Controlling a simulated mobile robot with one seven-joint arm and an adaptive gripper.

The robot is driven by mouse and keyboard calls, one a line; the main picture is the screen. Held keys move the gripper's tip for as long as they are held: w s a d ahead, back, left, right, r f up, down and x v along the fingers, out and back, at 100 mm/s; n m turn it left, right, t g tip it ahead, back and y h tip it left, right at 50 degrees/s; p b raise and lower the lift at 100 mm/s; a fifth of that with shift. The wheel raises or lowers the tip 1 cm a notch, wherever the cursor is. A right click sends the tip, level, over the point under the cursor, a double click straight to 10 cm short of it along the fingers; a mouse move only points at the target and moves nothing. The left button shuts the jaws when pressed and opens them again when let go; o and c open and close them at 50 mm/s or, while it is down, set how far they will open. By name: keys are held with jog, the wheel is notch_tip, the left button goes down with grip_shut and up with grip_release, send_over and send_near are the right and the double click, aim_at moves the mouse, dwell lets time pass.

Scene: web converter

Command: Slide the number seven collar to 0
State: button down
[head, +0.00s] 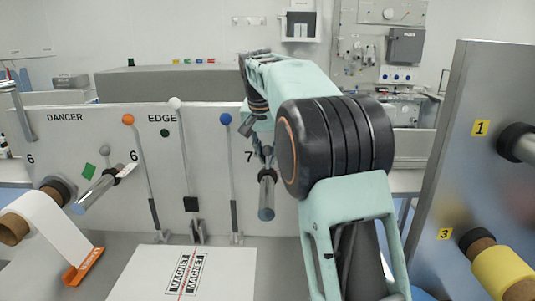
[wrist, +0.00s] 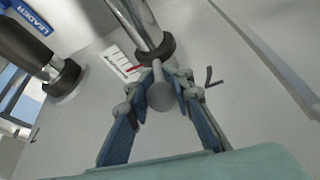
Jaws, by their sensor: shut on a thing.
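The number seven collar (wrist: 157,49) is a dark ring around a shiny metal shaft (wrist: 133,20) in the wrist view. A grey round-ended knob (wrist: 160,96) stands out from the collar. My gripper (wrist: 161,84) has its two blue fingers closed on either side of this knob. A white scale card (wrist: 121,61) with dark ticks and a red mark lies beside the collar; its numbers are too small to read. In the head view the shaft (head: 266,200) sticks out of the panel near the "7" label, with my gripper (head: 262,150) above it, partly hidden by my arm.
A lever with a blue knob (head: 225,119) stands just left of the shaft. Levers with white (head: 175,103) and orange (head: 128,119) knobs stand farther left. In the wrist view, another dark-collared roller (wrist: 62,76) is at the left. A steel panel (head: 455,160) rises at the right.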

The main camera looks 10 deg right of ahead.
jog(key=shift+w+d+r+p, duration=0.1)
jog(key=shift+w+r+p, duration=0.05)
jog(key=shift+w+p, duration=0.4)
jog(key=shift+w, duration=0.1)
jog(key=c, duration=1.7)
grip_release()
jog(key=shift+w, duration=0.1)
jog(key=v, duration=1.2)
